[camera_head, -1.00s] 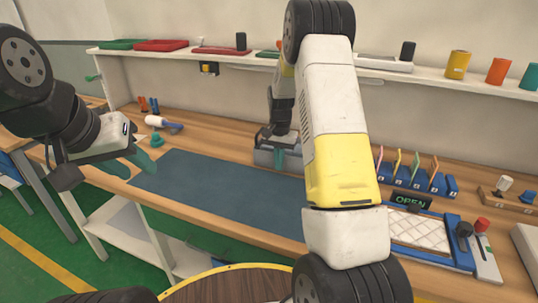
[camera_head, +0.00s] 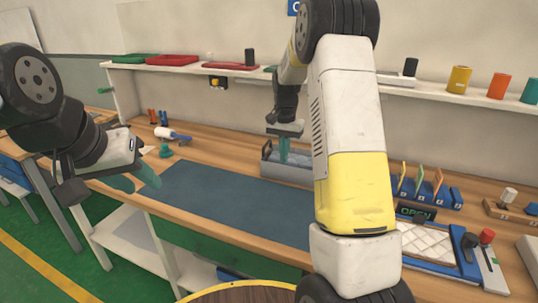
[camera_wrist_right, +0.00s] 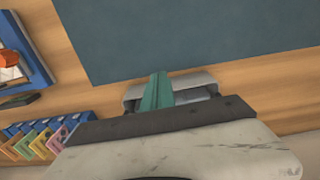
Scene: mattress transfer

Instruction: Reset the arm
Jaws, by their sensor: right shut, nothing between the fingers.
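My right gripper (camera_head: 284,151) is shut with nothing between its teal fingers. It points down over a grey open tray (camera_head: 300,174) at the back of the bench. In the right wrist view the shut fingers (camera_wrist_right: 157,92) stand in front of the same grey tray (camera_wrist_right: 197,80). My left gripper (camera_head: 136,179) is at the left end of the bench, its two teal fingers apart and empty. The white quilted mattress (camera_head: 425,243) lies in a blue frame (camera_head: 455,262) on the right, partly hidden by my right arm.
A dark blue mat (camera_head: 225,198) covers the bench's middle and is clear. A blue rack (camera_head: 428,190) with coloured cards and an OPEN sign (camera_head: 415,212) stand at the right. A shelf (camera_head: 180,67) with trays and cups runs behind. A white-and-blue tool (camera_head: 172,134) lies at back left.

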